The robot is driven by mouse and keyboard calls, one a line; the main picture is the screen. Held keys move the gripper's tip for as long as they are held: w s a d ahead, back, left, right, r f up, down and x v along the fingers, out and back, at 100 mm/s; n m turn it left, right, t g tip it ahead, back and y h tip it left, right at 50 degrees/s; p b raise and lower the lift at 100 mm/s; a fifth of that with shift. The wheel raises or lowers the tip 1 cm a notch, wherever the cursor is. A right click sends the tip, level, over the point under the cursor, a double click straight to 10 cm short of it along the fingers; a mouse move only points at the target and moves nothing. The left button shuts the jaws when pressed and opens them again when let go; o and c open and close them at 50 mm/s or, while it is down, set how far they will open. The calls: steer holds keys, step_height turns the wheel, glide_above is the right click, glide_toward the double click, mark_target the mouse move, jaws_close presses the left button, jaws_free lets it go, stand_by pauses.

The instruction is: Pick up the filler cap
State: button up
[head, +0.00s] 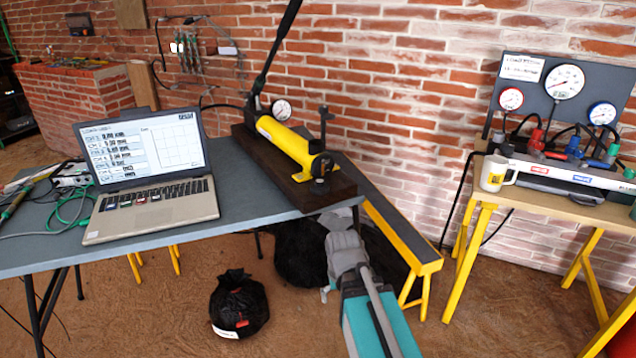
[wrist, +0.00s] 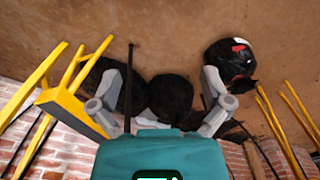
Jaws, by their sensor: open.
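I cannot pick out a separate filler cap with certainty. A yellow hand pump (head: 283,143) lies on a dark wooden block (head: 328,192) at the right end of the grey table, with black fittings (head: 321,166) at its near end, one of which may be the cap. My gripper (head: 345,243) is in front of and below that table end in the head view, apart from the pump. In the wrist view my gripper (wrist: 160,80) has its two grey fingers wide apart with nothing held between them. No pump or cap shows there.
A laptop (head: 150,200) and cables are on the grey table (head: 40,240). A yellow-legged bench (head: 400,235) stands behind my gripper. A wooden table (head: 560,205) at right holds gauges and a mug (head: 496,174). Black bags (head: 239,303) lie on the floor.

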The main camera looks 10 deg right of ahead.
steer(key=w+r+m+p, duration=1)
steer(key=w+r+p, duration=0.4)
steer(key=r+p, duration=0.25)
step_height(320, 180, up, 16)
steer(key=m+p, duration=1)
steer(key=p, duration=0.5)
glide_above(320, 180)
steer(key=shift+f, duration=0.2)
steer(key=shift+s+f, duration=0.1)
step_height(320, 180, down, 8)
steer(key=b, duration=0.8)
steer(key=shift+f+b, duration=0.1)
steer(key=shift+b, duration=0.25)
steer(key=shift+f+b, duration=2.75)
